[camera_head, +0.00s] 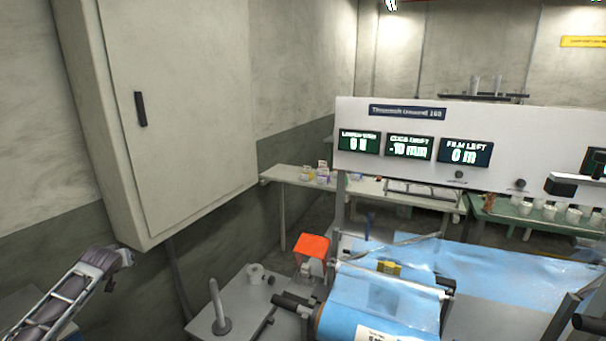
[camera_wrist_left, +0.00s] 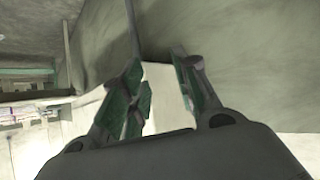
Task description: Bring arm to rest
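My left arm (camera_head: 62,300) comes in at the lower left of the head view, in front of the wall and below the tall cabinet. Its dark end is near the cabinet's lower corner, and its fingers cannot be made out there. In the left wrist view my left gripper (camera_wrist_left: 164,92) has its green-padded fingers apart. A pale surface shows between them; it looks like background, and I see no object clearly gripped. My right arm and right gripper are not in view.
A tall grey cabinet (camera_head: 185,110) stands on the left wall. A low grey table with a spindle (camera_head: 219,310) is right of my arm. The film machine's panel (camera_head: 430,120) and blue film (camera_head: 480,270) fill the right. A bench (camera_head: 290,180) stands behind.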

